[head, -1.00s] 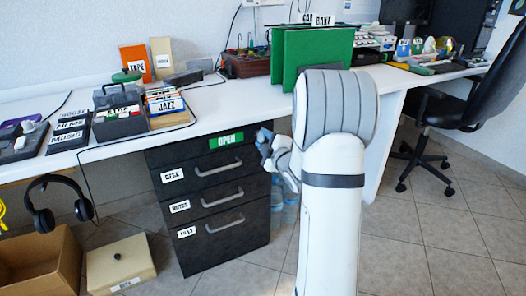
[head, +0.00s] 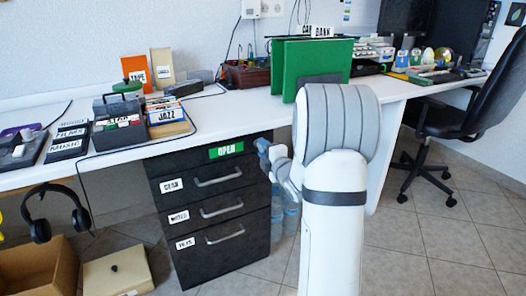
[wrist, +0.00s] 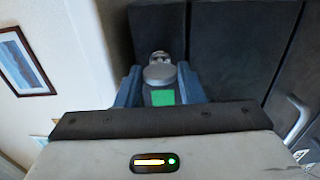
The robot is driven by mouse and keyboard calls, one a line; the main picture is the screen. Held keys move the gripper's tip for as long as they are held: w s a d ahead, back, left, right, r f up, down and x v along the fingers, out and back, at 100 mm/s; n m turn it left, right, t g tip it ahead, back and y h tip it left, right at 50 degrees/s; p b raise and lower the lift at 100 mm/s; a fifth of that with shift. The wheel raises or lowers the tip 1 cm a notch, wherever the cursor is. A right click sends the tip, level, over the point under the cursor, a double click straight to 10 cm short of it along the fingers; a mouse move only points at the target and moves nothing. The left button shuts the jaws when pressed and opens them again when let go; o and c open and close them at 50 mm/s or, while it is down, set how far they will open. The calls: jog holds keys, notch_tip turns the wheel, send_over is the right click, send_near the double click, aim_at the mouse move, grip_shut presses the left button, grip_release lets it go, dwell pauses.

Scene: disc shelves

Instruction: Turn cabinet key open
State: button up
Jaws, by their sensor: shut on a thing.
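The black cabinet (head: 222,262) stands under the white desk, with three handled drawers and a green OPEN label (head: 226,150) at its top. My gripper (head: 266,150) is at the cabinet's upper right corner. In the wrist view, my gripper (wrist: 160,82) has its blue fingers shut on the key (wrist: 159,74), whose rounded grey head shows between them. A small metal round part (wrist: 160,56), perhaps the lock, shows just beyond the key. A green patch (wrist: 162,97) lies below the key head. The key's shaft is hidden, so its fit in the lock cannot be seen.
The white desk (head: 245,110) overhangs the cabinet. A cardboard box (head: 38,268), a beige lidded box (head: 117,272) and headphones (head: 55,212) are at the left. Bottles (head: 284,218) stand right of the cabinet. A black chair (head: 440,118) is at the right.

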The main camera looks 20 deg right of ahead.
jog(key=o, duration=1)
jog(key=shift+s+d+p, duration=0.1)
jog(key=shift+s+p, duration=0.95)
jog(key=shift+s, duration=2.85)
jog(key=s+a+r+m+g+h+p, duration=0.1)
jog(key=s+a+r+m+g+p, duration=0.15)
jog(key=r+p, duration=0.45)
jog(key=s+a+r+m+g+h+p, duration=0.1)
jog(key=a+r+m+g+p, duration=0.1)
jog(key=r+m+p, duration=0.35)
jog(key=s+a+r+m+g+h+p, duration=0.1)
jog(key=s+a+r+m+g+p, duration=0.15)
jog(key=r+p, duration=0.55)
jog(key=s+a+r+m+g+p, duration=0.2)
jog(key=s+a+r+p, duration=0.2)
jog(key=s+r+p, duration=0.1)
jog(key=s+a+r+m+g+y+p, duration=0.1)
jog(key=s+a+r+m+g+p, duration=0.2)
jog(key=s+r+p, duration=0.3)
jog(key=s+a+r+m+g+y+p, duration=0.1)
jog(key=s+a+r+m+g+p, duration=0.2)
jog(key=s, duration=0.6)
jog(key=shift+s+a+r+p, duration=0.15)
jog(key=shift+a+r+p, duration=0.6)
jog(key=shift+p, duration=0.25)
jog(key=shift+s+a+r+p, duration=0.1)
jog(key=shift+a+r+p, duration=0.4)
jog(key=shift+r+p, duration=0.4)
